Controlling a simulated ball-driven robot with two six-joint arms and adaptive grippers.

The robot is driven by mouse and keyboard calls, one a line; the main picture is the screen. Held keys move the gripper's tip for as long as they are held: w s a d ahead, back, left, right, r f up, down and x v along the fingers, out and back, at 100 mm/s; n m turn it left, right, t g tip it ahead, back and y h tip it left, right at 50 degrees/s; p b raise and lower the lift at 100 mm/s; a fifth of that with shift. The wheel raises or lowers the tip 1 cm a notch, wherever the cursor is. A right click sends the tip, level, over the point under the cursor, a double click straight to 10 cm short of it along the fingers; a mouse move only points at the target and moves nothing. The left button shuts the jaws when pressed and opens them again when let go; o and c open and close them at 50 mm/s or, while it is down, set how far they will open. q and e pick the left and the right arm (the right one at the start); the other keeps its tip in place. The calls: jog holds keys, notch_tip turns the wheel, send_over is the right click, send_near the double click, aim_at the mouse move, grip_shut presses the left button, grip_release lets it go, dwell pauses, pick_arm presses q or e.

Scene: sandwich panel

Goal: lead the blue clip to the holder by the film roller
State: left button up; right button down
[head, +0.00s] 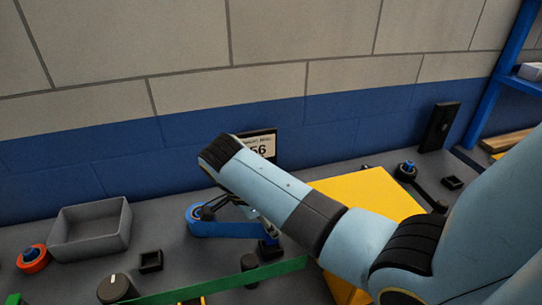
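My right arm comes in from the right and reaches over the bench. Its gripper (262,222) is mostly hidden under the forearm, and I cannot tell its fingers' state. A blue piece with a rounded left end (228,230) lies below the forearm, with dark parts at both ends. I cannot tell whether it is the blue clip or part of a fixture, or whether the gripper touches it. Small black square holders stand at the left (150,261) and far right (452,182). I cannot clearly make out the film roller. My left gripper is not in view.
A yellow panel (372,192) lies behind my forearm. A green strip (215,286) crosses the front. A grey bin (90,230), an orange ring (32,260) and a dark knob (115,289) are at left. A display (262,144) stands by the wall. A blue-capped black lever (408,171) is at right.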

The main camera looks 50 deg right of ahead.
jog(key=shift+f, duration=0.15)
dwell(0.4)
jog(key=shift+f+b, duration=0.5)
jog(key=shift+f, duration=0.3)
jog(key=shift+f, duration=0.1)
jog(key=shift+f+b, duration=0.4)
jog(key=shift+f, duration=0.3)
jog(key=c, duration=1)
grip_release()
